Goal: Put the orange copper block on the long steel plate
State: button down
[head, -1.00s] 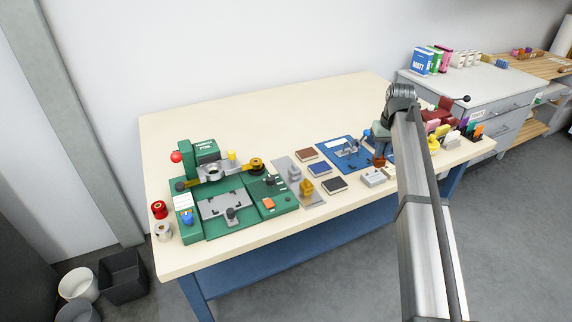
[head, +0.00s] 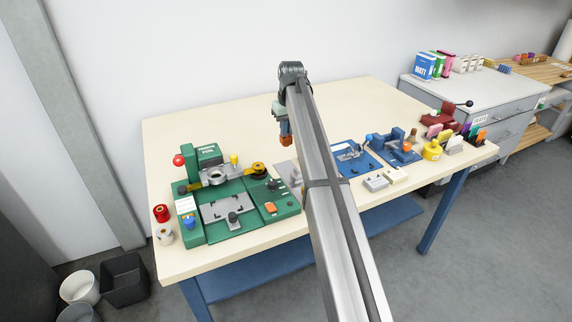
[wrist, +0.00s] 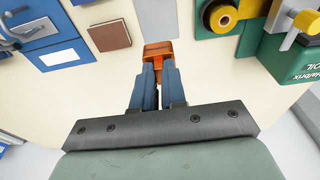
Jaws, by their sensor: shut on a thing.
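The orange copper block (head: 286,140) is between the fingers of my gripper (head: 285,132), held above the rear middle of the bench. In the wrist view the block (wrist: 158,50) shows at the fingertips of my gripper (wrist: 158,68), which is shut on it. The long steel plate (head: 284,170) is a flat grey strip just right of the green fixture. My arm hides much of it in the head view. In the wrist view part of the plate (wrist: 157,17) lies beyond the block, which appears apart from it.
The green fixture (head: 232,222) stands left of the plate, with a yellow-black roller (wrist: 220,15). A brown pad (wrist: 109,36) lies on the plate's other side. Blue fixtures (head: 349,155) stand to the right. The rear of the cream bench (head: 215,115) is clear.

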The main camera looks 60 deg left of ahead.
notch_tip(320, 180, down, 10)
jog(key=shift+r, duration=0.15)
dwell(0.4)
jog(key=c, duration=1.2)
grip_release()
jog(key=r, duration=0.4)
jog(key=d+r, duration=0.1)
jog(key=r, duration=0.7)
jog(key=shift+d, duration=0.4)
jog(key=shift+f, duration=0.1)
